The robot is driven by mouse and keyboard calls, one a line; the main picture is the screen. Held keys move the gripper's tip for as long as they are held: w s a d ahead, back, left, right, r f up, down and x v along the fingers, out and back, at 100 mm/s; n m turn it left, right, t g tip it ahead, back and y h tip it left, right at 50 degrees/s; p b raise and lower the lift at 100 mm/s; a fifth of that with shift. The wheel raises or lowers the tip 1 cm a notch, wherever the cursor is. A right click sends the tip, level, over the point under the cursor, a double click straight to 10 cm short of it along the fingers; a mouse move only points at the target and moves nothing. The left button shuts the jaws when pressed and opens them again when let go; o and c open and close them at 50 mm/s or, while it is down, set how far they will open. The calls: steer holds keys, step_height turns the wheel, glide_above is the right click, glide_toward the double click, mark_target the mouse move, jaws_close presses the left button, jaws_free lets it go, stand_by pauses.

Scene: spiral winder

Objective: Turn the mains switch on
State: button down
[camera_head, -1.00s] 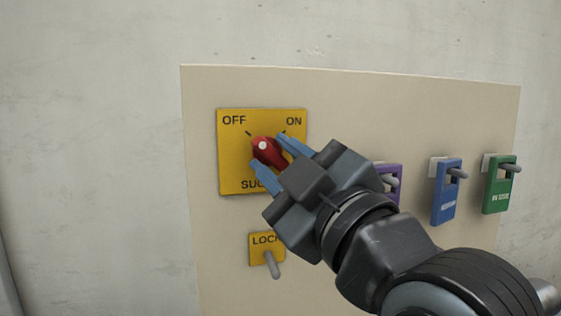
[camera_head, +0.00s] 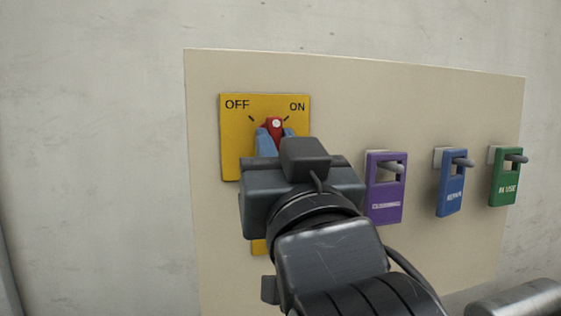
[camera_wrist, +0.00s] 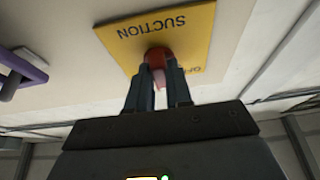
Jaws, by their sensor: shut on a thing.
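The mains switch is a red rotary knob (camera_head: 274,126) with a white dot at its tip, on a yellow plate (camera_head: 232,140) marked OFF at left and ON at right. In the head view the knob points almost straight up, between the two marks. My gripper (camera_head: 275,138) comes from below, its blue fingers on either side of the knob and shut on it. In the wrist view the plate shows upside down with the word SUCTION, and the fingers (camera_wrist: 157,82) flank the red knob (camera_wrist: 158,57). The knob's lower part is hidden in the head view.
A beige panel (camera_head: 340,90) carries the plate. To the right, purple (camera_head: 385,205), blue (camera_head: 449,197) and green (camera_head: 505,185) tags hang on grey pegs.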

steer(key=shift+a+r+m+g+h+b, duration=0.15)
steer(key=shift+m+h+b, duration=1)
steer(key=shift+m, duration=0.9)
steer(key=shift+a+f+m+g+h+b, duration=0.1)
steer(key=shift+m+h+b, duration=1)
steer(key=shift+m, duration=0.9)
steer(key=shift+a+r+m+g+h+b, duration=0.15)
steer(key=shift+m+h+b, duration=0.7)
steer(key=shift+m+b, duration=0.85)
steer(key=shift+m, duration=0.65)
steer(key=c, duration=1.1)
jaws_free()
steer(key=shift+f, duration=0.15)
steer(key=shift+w+f, duration=0.1)
